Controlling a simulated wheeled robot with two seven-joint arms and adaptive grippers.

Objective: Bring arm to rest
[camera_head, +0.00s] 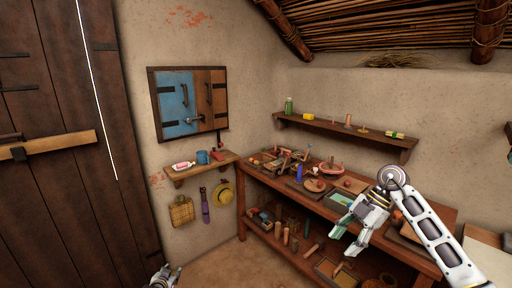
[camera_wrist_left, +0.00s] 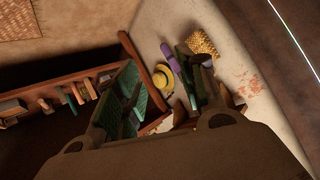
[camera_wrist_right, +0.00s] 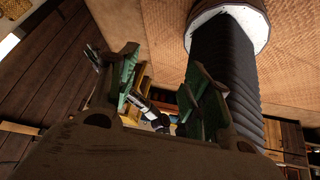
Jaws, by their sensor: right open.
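My right arm (camera_head: 440,235) reaches in from the right in the head view. Its gripper (camera_head: 344,243) hangs in front of the workbench (camera_head: 390,252), fingers pointing down and left. In the right wrist view the right gripper (camera_wrist_right: 165,85) has its green-padded fingers apart with nothing between them. My left gripper (camera_head: 164,277) only just shows at the bottom edge of the head view. In the left wrist view the left gripper (camera_wrist_left: 160,85) has its fingers spread, with no object held between them.
The two-tier workbench carries many small items, including a red wheel-like piece (camera_head: 331,169). Above it is a wall shelf (camera_head: 350,134). A small shelf (camera_head: 185,172) holds a blue mug (camera_head: 203,157); a straw hat (camera_head: 222,192) hangs below. Bare floor (camera_head: 225,265) lies between the door and bench.

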